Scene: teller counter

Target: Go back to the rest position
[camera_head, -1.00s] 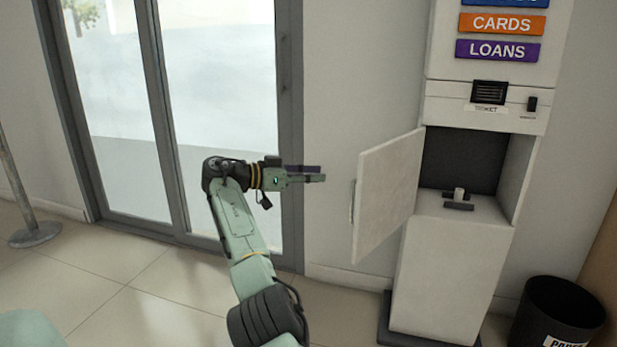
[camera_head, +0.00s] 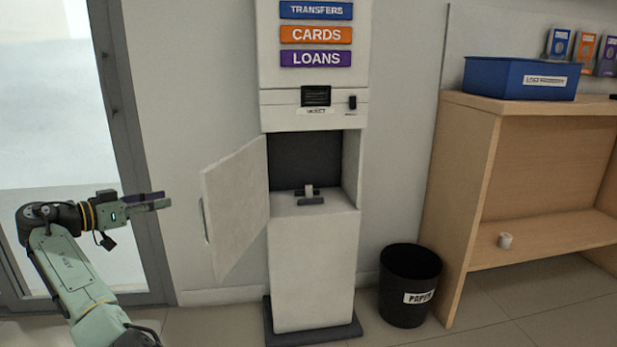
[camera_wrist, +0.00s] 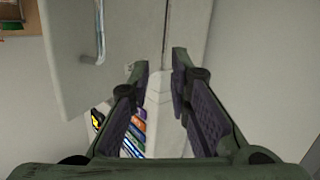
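My gripper (camera_head: 160,199) is held out to the right at the left of the head view, in front of the glass door frame. It is left of the kiosk's open door and apart from it. In the wrist view my gripper (camera_wrist: 160,85) has its two fingers apart with nothing held between them. The white ticket kiosk (camera_head: 313,270) stands against the wall with its door (camera_head: 237,208) swung open to the left. Inside its compartment is a dark holder (camera_head: 309,199) with a small pale roll (camera_head: 308,189) on it.
A black paper bin (camera_head: 408,290) stands right of the kiosk. The kiosk's door handle (camera_wrist: 99,40) is close in the wrist view.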

